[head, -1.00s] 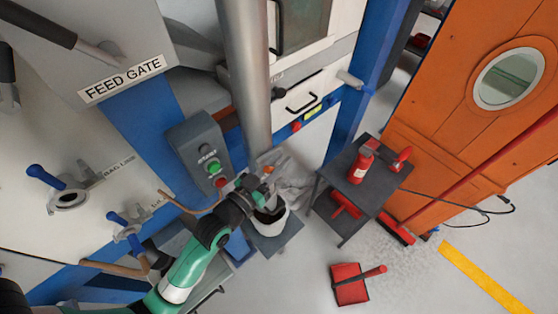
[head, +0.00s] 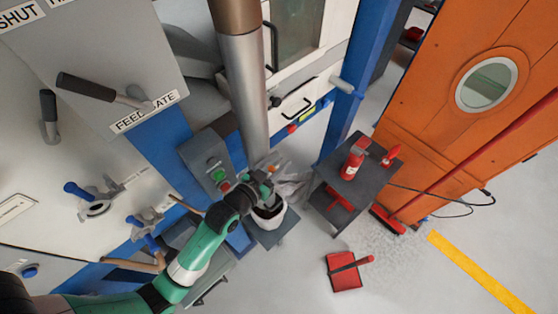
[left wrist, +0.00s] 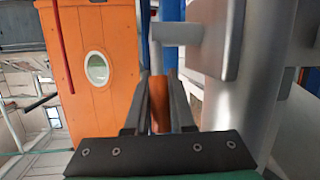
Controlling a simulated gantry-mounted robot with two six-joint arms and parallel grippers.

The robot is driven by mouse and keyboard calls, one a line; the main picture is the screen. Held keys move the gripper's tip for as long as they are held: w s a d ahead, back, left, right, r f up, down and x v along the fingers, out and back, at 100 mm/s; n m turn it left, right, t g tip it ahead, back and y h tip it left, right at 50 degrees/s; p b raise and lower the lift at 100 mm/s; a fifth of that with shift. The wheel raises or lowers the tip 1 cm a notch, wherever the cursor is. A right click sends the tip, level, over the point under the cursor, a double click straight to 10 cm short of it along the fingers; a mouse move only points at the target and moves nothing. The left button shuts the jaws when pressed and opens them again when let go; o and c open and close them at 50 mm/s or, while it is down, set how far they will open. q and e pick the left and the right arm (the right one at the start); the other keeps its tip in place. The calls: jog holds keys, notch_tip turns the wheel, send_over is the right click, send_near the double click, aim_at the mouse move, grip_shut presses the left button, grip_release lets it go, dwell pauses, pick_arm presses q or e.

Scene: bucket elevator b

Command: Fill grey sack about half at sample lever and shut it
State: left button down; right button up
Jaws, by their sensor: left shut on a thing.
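My left gripper (head: 266,189) is at the foot of the steel pipe (head: 240,90), just above an open pale container (head: 270,222) with a dark inside. In the left wrist view its fingers (left wrist: 157,105) are shut on an orange-brown piece (left wrist: 159,100), which looks like a lever grip. A crumpled pale grey thing (head: 291,187), maybe a sack, lies just behind the container. I cannot tell how full the container is. My right gripper is out of view.
A grey control box (head: 210,160) with a green button stands left of the pipe. A red dustpan (head: 345,275) lies on the floor. The orange door (head: 470,110) is at right.

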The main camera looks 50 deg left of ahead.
pick_arm(q)
jog(key=c, duration=0.8)
grip_release()
jog(key=shift+o, duration=0.2)
jog(key=p+v, duration=0.1)
jog(key=v, duration=1)
jog(key=shift+s, duration=0.3)
jog(key=shift+d+r, duration=0.1)
jog(key=shift+r, duration=0.05)
